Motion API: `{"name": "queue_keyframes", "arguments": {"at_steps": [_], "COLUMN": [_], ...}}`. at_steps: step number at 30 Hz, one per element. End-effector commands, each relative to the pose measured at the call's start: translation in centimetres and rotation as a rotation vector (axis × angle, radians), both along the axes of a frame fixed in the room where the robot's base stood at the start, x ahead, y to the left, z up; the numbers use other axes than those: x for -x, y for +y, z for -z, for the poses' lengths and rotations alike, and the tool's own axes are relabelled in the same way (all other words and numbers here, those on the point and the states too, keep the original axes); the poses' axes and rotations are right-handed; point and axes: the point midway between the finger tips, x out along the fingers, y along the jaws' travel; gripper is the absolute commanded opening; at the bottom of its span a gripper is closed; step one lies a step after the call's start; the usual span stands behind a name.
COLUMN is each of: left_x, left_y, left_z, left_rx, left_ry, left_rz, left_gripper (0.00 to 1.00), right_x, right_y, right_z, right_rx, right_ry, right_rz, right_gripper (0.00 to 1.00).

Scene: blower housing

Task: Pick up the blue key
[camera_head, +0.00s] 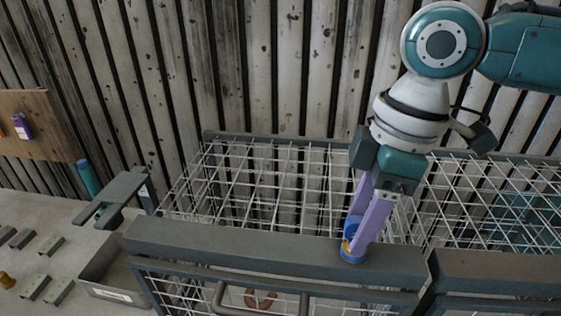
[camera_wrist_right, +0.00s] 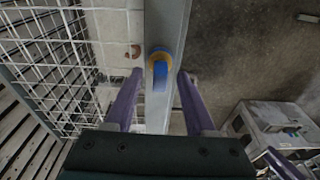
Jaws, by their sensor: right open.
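The blue key (camera_head: 351,240) stands on the grey top rail of the wire cage. It is blue with a yellow ring around its lower part. My right gripper (camera_head: 357,234), with long purple fingers, reaches down from above with its fingertips beside the key. In the right wrist view the key (camera_wrist_right: 160,74) lies between the two open fingers (camera_wrist_right: 159,78), with a gap visible on each side. The fingers partly cover the key in the head view. I cannot make out my left gripper in either view.
The grey rail (camera_head: 210,243) runs along the front of the wire cage (camera_head: 265,185). A second cage adjoins it on the right. At left, a table (camera_head: 50,275) holds several small grey blocks and a grey tray (camera_head: 105,268). A wooden board (camera_head: 40,140) stands beyond.

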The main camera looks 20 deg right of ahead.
Motion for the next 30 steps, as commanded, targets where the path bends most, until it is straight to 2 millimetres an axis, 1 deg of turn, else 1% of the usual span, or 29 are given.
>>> {"name": "queue_keyframes", "arguments": {"at_steps": [7,21,22,30], "left_x": [0.00,0.00,-0.01,-0.01], "left_y": [0.00,-0.15,-0.17,-0.26], "left_z": [0.02,0.02,0.02,0.01], "left_rx": [0.000,0.005,0.007,0.009], "left_ry": [0.000,0.001,0.001,0.000], "left_rz": [0.000,-0.004,-0.004,-0.006], "left_gripper": [0.54,0.54,0.54,0.54], "right_x": [-0.06,-0.05,-0.05,-0.05], "right_y": [0.05,0.04,0.04,0.04], "right_z": [0.29,0.23,0.23,0.23], "right_rx": [0.000,0.000,0.000,0.000], "right_ry": [-0.002,-0.001,-0.001,-0.001], "right_rz": [-0.001,0.000,-0.001,0.000], "right_gripper": [0.55,0.02,0.00,0.00]}}
